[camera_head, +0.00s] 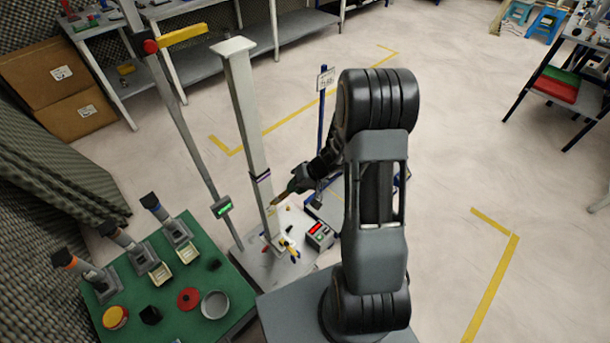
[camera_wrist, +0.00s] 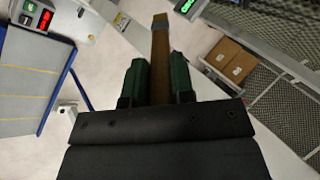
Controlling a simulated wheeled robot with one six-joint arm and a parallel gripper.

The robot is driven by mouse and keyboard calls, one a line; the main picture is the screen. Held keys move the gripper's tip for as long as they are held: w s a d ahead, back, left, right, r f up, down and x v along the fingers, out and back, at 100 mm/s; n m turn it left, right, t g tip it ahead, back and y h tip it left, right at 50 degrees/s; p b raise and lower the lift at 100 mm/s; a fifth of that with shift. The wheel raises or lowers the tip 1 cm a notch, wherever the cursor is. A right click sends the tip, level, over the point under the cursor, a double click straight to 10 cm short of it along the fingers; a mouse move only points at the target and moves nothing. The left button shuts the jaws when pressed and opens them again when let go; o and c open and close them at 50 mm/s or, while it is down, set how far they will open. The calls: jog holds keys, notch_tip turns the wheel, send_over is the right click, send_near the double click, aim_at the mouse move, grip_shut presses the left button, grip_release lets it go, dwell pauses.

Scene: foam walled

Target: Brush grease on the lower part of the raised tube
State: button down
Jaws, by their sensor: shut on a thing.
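The tall pale tube (camera_head: 245,110) stands upright on a light base plate, with a dark band (camera_head: 262,176) low on it. My gripper (camera_head: 292,188) is beside the tube's lower part, to its right, and is shut on a brush with a brown handle (camera_head: 279,199). In the wrist view the brown handle (camera_wrist: 160,60) sticks out from between the green fingers of my gripper (camera_wrist: 159,78). The brush's far end is close to the tube below the band; I cannot tell whether it touches. No grease on the tube can be made out.
A green table (camera_head: 165,325) at lower left holds an open grey pot (camera_head: 215,305), a red disc (camera_head: 188,298), a yellow tub (camera_head: 115,317) and several stands. A grey post with a red joint (camera_head: 180,110) rises left of the tube. A small box with a red display (camera_head: 319,236) is near its foot.

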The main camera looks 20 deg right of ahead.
jog(key=w+d+r+m+t+y+b, duration=0.2)
jog(key=d+r+m+t+y+b, duration=0.1)
jog(key=d+t+y+b, duration=0.4)
jog(key=shift+w+a+r+g+h+p, duration=0.15)
jog(key=shift+w+a+h, duration=0.3)
jog(key=shift+w, duration=0.35)
jog(key=shift+w+a+r+g+h+p, duration=0.1)
jog(key=shift+w+a+g+h, duration=0.15)
jog(key=shift+w+a, duration=0.5)
jog(key=shift+w+a+r+g+h+p, duration=0.1)
jog(key=shift+w+a+h, duration=0.3)
jog(key=shift+w, duration=0.5)
jog(key=shift+w+a+b, duration=0.2)
jog(key=shift+w+b, duration=0.25)
jog(key=shift+w, duration=0.25)
notch_tip(320, 180, up, 12)
jog(key=p, duration=0.3)
jog(key=shift+f, duration=0.15)
